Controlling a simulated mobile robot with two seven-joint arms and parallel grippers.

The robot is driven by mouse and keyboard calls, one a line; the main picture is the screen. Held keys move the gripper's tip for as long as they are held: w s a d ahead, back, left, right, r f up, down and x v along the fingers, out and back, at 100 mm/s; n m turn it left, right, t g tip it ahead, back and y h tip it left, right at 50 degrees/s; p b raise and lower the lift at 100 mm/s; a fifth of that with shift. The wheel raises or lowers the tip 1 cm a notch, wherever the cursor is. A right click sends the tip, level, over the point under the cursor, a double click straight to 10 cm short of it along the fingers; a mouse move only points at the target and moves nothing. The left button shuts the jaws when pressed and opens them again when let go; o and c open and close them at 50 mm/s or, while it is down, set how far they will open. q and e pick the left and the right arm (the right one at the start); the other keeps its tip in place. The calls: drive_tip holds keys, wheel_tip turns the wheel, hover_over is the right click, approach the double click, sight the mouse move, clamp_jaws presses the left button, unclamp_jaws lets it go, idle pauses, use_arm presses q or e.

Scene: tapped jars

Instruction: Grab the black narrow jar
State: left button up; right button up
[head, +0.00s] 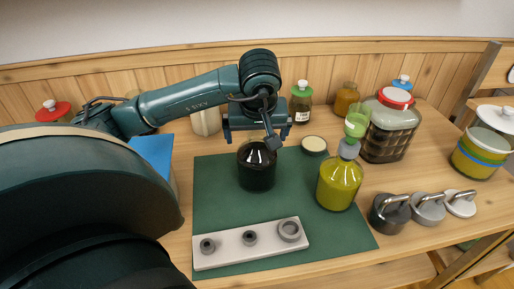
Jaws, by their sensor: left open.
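A dark, near-black glossy jar (257,172) stands upright on the green mat (216,205), left of the yellow-green jar. My left gripper (258,138) comes in from the left, pointing down over the dark jar's top. Its jaws are open. My right gripper is not in view.
A pale holder (268,241) lies in front. Grey weights (390,213) and a red-lidded jar (389,133) stand farther right. The mat's left part is clear.

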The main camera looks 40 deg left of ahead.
sight(257, 140)
use_arm(q)
drive_tip(key=x, duration=0.5)
drive_tip(key=shift+w+f, duration=0.1)
drive_tip(key=shift+f, duration=0.05)
drive_tip(key=c, duration=1.8)
drive_tip(key=shift+o, duration=0.2)
drive_tip(key=shift+r, duration=0.25)
